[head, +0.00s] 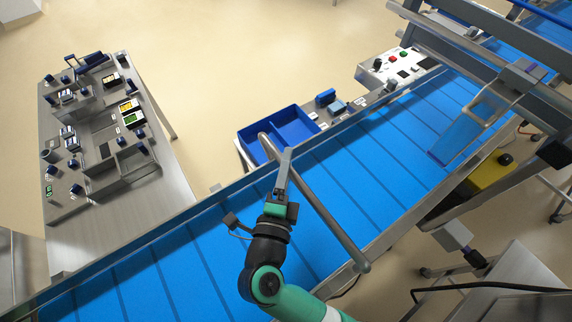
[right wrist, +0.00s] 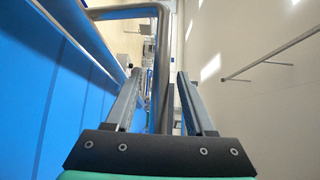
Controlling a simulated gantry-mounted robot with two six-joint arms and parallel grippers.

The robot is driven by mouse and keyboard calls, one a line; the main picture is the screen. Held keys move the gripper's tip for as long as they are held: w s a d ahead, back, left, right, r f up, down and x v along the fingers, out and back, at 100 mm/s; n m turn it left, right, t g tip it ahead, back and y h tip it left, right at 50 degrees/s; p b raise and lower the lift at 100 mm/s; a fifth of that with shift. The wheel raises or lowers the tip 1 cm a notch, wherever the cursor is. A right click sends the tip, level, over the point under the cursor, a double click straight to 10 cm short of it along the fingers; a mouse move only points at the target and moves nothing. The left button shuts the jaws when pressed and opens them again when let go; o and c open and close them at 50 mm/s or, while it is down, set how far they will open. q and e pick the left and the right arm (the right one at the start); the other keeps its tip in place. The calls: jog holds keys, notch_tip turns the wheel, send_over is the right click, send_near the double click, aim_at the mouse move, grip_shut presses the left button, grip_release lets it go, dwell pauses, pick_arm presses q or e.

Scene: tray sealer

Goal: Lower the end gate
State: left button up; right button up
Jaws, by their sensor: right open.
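A bent grey metal tube, which looks like the end gate (head: 325,212), spans the blue conveyor belt at a slant in the head view. My right gripper (head: 286,155) reaches up to the tube's far end, beside the belt's far rail. In the right wrist view the tube (right wrist: 163,35) runs between the two open fingers of my right gripper (right wrist: 160,80). I cannot tell whether either finger touches it. My left gripper is not in view.
The blue conveyor (head: 385,150) runs diagonally, with metal side rails. A blue divided bin (head: 292,128) sits beyond its far rail. A control box (head: 384,70) with buttons stands farther along. A clear panel (head: 462,138) hangs over the belt at right. A steel table (head: 150,215) stands at left.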

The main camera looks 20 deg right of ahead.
grip_shut()
dwell(1.4)
